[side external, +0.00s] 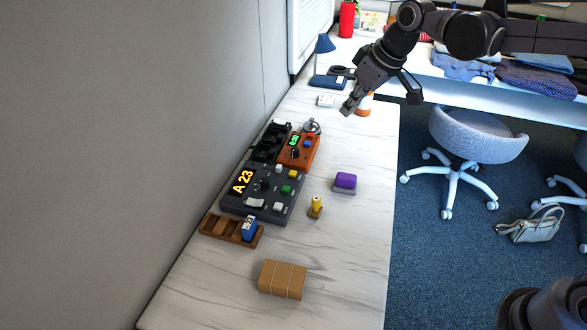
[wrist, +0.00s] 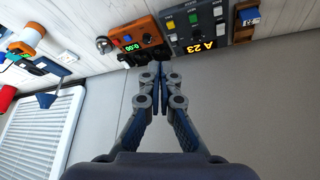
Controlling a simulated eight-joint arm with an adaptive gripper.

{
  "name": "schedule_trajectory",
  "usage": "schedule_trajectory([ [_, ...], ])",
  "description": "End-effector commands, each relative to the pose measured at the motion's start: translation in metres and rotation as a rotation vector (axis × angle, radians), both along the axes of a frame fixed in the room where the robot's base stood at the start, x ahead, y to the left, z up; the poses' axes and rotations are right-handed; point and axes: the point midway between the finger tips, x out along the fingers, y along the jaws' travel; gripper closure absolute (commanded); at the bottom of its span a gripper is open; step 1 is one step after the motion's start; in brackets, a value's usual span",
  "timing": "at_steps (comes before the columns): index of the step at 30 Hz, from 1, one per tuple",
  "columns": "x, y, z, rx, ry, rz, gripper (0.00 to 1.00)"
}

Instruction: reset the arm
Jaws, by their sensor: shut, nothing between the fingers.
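My gripper (side external: 348,106) is up at the top right of the side external view, above the far part of the white marble counter (side external: 345,235). In the wrist view my gripper (wrist: 160,70) points at the wall side of the counter. Its fingertips are together and nothing is between them. It appears raised clear of the counter and touches nothing that I can see.
A dark control box (side external: 262,190) reading "A 23", an orange box (side external: 298,150) with a green display, and a wooden tray (side external: 218,228) holding a blue block line the wall. A purple block (side external: 345,181), yellow peg (side external: 316,204) and brown parcel (side external: 282,279) stand on the counter.

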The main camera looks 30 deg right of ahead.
Motion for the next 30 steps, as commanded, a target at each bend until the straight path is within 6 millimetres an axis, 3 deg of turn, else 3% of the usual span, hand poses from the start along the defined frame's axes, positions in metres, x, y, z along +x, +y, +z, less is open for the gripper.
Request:
schedule_trajectory([
  [1,-0.016,-0.007,0.002,0.003,-0.007,-0.024,1.0],
  [8,-0.081,-0.031,-0.001,0.019,-0.05,-0.134,1.0],
  [18,-0.17,-0.06,-0.035,0.05,-0.113,-0.287,1.0],
  [24,-0.199,-0.068,-0.057,0.063,-0.139,-0.345,1.0],
  [30,-0.207,-0.071,-0.064,0.067,-0.148,-0.364,1.0],
])
